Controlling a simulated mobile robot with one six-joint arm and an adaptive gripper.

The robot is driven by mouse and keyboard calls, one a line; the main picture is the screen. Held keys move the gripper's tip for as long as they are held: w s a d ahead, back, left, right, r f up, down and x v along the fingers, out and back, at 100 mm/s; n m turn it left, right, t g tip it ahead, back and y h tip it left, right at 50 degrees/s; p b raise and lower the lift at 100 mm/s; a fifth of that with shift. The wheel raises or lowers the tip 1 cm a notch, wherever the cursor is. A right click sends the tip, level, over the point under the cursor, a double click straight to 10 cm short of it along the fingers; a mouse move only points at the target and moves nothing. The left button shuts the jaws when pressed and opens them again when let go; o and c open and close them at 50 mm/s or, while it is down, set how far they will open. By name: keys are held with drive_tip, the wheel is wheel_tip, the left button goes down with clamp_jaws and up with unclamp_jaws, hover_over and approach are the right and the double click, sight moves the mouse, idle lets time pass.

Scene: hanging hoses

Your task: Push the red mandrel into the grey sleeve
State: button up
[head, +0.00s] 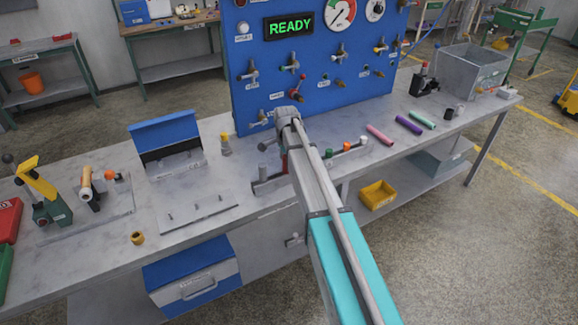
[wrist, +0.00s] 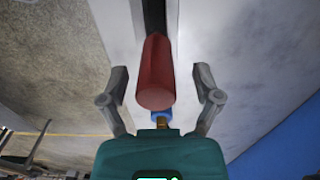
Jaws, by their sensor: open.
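My gripper (wrist: 160,76) is open in the wrist view, with one finger on each side of a red cylinder (wrist: 155,78), apparently the red mandrel. Gaps show between both fingers and the red cylinder. A small blue piece (wrist: 161,116) and a brass-coloured tip show below it, close to the gripper body. In the head view my arm covers most of this spot; a sliver of red (head: 284,163) shows beside it, above a grey bracket (head: 268,184) on the bench. I cannot tell which part is the grey sleeve.
The blue panel (head: 325,90) with several valves stands behind the bench (head: 100,262). Coloured plugs (head: 347,146) stand just right of my arm. An open blue-lidded case (head: 165,130) is at left.

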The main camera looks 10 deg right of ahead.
clamp_jaws()
idle(0.5)
drive_tip(key=shift+r, duration=0.1)
wheel_tip(320, 180, up, 3)
drive_tip(key=p, duration=0.3)
drive_tip(key=shift+r, duration=0.15)
drive_tip(key=s+a+r+p, duration=0.1)
drive_tip(key=s+r+p, duration=0.8)
drive_tip(key=s, duration=0.5)
drive_tip(key=shift+r+p, duration=0.25)
drive_tip(key=shift+p, duration=0.3)
drive_tip(key=shift+a, duration=0.1)
